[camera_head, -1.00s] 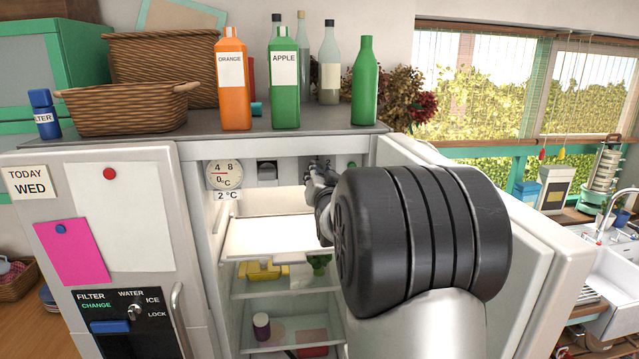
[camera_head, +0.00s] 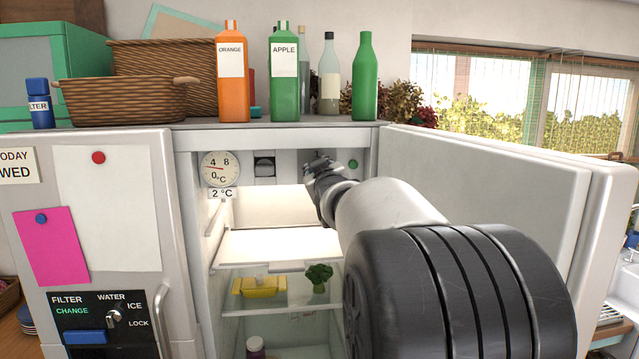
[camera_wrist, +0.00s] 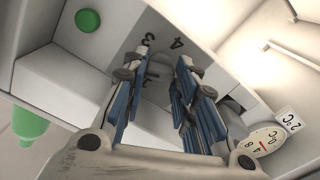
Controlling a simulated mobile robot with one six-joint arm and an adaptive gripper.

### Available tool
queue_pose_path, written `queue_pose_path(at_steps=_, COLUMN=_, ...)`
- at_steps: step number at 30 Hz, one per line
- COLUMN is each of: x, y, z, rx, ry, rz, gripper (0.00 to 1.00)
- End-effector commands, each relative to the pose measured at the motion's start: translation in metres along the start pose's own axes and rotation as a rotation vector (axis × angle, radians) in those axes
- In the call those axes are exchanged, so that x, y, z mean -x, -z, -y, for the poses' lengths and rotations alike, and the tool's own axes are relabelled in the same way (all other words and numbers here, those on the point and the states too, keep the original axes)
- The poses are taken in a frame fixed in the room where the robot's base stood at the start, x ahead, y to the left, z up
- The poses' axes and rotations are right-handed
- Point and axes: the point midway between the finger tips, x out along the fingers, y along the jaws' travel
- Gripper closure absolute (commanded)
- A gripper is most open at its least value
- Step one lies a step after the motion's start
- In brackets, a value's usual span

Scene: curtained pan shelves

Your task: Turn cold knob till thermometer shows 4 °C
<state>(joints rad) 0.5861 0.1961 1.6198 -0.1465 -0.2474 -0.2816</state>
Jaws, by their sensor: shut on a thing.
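The round thermometer dial (camera_head: 220,168) is at the top left inside the open fridge, with a thin red needle lying nearly level. A small "2 °C" label (camera_head: 222,193) is under it. Both also show tilted in the wrist view, the dial (camera_wrist: 262,141) and the label (camera_wrist: 289,119). My gripper (camera_head: 322,172) reaches the panel at the top of the fridge. In the wrist view my gripper (camera_wrist: 156,76) has its blue fingers on either side of the grey cold knob (camera_wrist: 158,74), shut on it. The numbers 3 and 4 show beside it. The head view hides the knob behind the gripper.
A green button (camera_head: 352,164) is right of the gripper, and a dark switch (camera_head: 264,168) is left of it. The open fridge door (camera_head: 490,190) stands to the right of my arm. Shelves below hold a yellow box (camera_head: 260,287) and broccoli (camera_head: 319,277). Bottles stand on top.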

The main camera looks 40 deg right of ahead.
Motion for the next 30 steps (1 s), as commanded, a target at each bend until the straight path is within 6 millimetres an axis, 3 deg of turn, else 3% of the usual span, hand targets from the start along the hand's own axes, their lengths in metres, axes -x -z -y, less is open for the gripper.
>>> queue_pose_path(at_steps=23, x=0.0000, y=0.0018, z=-0.0007, rx=0.101, ry=-0.001, rz=-0.003, gripper=0.97)
queue_pose_path(at_steps=24, x=0.0000, y=0.0018, z=-0.0007, rx=0.101, ry=-0.001, rz=-0.003, gripper=0.72)
queue_pose_path(at_steps=30, x=0.0000, y=0.0011, z=-0.0004, rx=0.100, ry=-0.001, rz=-0.002, gripper=0.58)
